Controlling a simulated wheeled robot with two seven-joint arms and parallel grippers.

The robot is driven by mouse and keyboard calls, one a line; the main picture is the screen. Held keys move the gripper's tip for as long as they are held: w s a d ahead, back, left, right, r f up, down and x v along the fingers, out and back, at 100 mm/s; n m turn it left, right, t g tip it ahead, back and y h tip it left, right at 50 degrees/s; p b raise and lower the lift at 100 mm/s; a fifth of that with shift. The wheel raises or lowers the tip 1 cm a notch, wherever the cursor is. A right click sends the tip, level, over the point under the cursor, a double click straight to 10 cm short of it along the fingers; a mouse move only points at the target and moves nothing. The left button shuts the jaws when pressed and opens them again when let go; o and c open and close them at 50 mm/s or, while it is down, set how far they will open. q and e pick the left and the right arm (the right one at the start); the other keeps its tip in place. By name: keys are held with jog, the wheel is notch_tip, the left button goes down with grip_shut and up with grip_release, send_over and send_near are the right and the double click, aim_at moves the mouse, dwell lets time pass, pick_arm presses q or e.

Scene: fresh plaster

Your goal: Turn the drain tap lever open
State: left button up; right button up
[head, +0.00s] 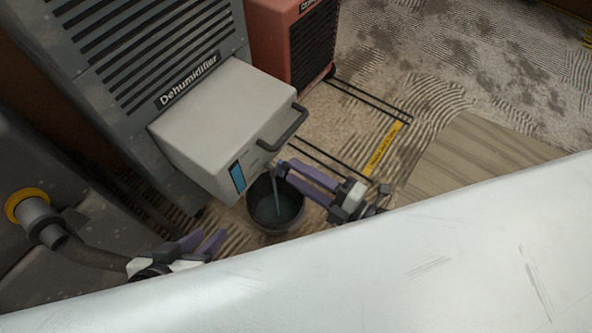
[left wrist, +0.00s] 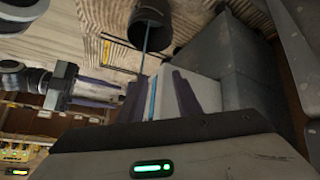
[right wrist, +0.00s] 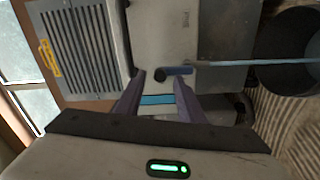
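The pale grey tank (head: 222,128) juts out of the grey dehumidifier. A thin stream of water (head: 274,190) falls from its tap into a dark bucket (head: 262,222) on the floor. In the right wrist view the dark blue tap lever (right wrist: 177,71) lies crosswise on the tank front, with the stream (right wrist: 240,63) starting beside it. My right gripper (head: 283,168) is open at the tap. In its wrist view the lever is between or just beyond the fingertips; I cannot tell whether they touch it. My left gripper (head: 207,240) is open and empty, low beside the bucket.
The tank has a dark handle (head: 285,130) above the tap and a blue gauge strip (head: 237,176). A red machine (head: 290,45) stands behind. A yellow floor label (head: 383,148) lies to the right. A large white surface (head: 400,270) fills the front.

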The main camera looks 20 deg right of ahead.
pick_arm(q)
jog(key=shift+s+a+r+n+p, duration=0.15)
jog(key=shift+s+a+n+p, duration=0.15)
jog(key=shift+a+p, duration=0.35)
pick_arm(e)
jog(key=v, duration=0.9)
pick_arm(q)
jog(key=shift+d+r+t, duration=0.15)
jog(key=shift+d+t, duration=0.1)
jog(key=shift+t, duration=0.05)
pick_arm(e)
jog(key=shift+w, duration=0.1)
